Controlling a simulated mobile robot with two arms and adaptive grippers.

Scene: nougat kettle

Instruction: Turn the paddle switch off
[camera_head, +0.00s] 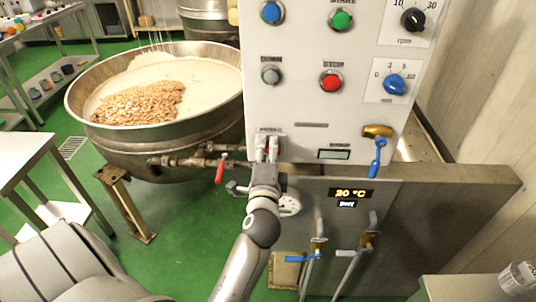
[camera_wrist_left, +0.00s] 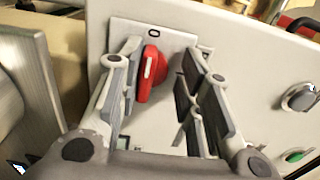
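The paddle switch is a red knob (camera_wrist_left: 150,72) on a white plate with a "0" mark above it, in the left wrist view. In the head view it is mostly hidden behind my left gripper (camera_head: 268,151), at the lower left of the white control panel (camera_head: 318,110). In the left wrist view my left gripper (camera_wrist_left: 166,78) is open, with its fingers on both sides of the red knob. The left finger is close to the knob; I cannot tell if it touches. A gap shows between the knob and the right finger. My right gripper is not in view.
A large kettle (camera_head: 190,149) with nuts and white mass stands left of the panel. Above the gripper are a red button (camera_head: 331,82) and a blue dial (camera_head: 394,84). A red-handled valve (camera_head: 221,170) and a blue lever (camera_head: 377,157) flank the gripper.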

